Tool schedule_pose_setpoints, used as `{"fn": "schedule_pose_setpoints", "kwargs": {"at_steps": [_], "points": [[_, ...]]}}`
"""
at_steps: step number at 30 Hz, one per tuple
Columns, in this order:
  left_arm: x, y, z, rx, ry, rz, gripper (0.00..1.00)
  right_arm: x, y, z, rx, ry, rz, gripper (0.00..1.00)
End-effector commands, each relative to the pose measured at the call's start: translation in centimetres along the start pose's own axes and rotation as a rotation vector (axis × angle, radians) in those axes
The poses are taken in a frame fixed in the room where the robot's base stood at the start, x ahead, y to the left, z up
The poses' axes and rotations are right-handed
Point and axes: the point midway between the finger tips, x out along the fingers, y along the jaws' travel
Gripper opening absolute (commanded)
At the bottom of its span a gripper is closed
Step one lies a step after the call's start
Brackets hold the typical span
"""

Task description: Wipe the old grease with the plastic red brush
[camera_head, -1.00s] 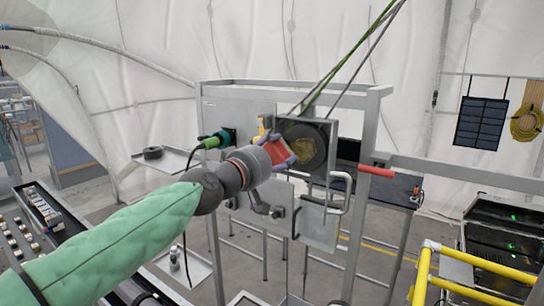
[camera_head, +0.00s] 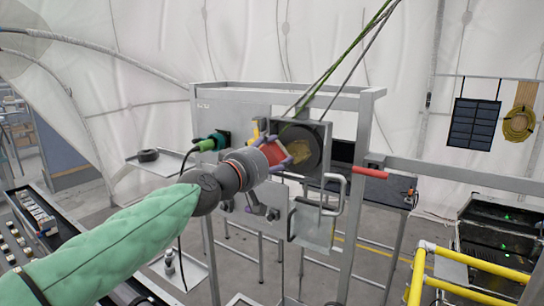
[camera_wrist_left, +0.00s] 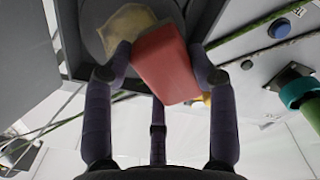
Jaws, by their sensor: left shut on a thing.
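My left gripper (camera_head: 279,155) is shut on the red brush (camera_head: 271,153), a block-shaped thing that also shows between the fingers in the left wrist view (camera_wrist_left: 163,66). The old grease is a yellowish-brown patch (camera_head: 297,134) on a dark round disc (camera_head: 313,147) in a square grey frame on the metal rack. In the left wrist view the grease patch (camera_wrist_left: 127,30) lies just beyond the brush, whose upper edge overlaps it. I cannot tell whether the brush touches it. My right gripper is not in view.
A grey hinged door (camera_head: 312,228) with a metal handle hangs open below the disc. A red-gripped bar (camera_head: 371,171) sticks out at the right. A green connector (camera_head: 209,143) is on the panel at the left. Green ropes (camera_head: 343,58) run up from the disc. Yellow rails (camera_head: 470,260) stand front right.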

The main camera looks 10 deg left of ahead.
Motion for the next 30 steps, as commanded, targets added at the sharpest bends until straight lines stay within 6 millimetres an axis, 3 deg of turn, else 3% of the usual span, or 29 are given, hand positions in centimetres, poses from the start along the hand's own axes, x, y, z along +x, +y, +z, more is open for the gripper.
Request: {"fn": "schedule_pose_setpoints", "kwargs": {"at_steps": [30], "points": [[0.0, 3.9, 3.5, 0.000, -0.002, 0.000, 0.32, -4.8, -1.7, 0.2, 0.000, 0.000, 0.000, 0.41]]}}
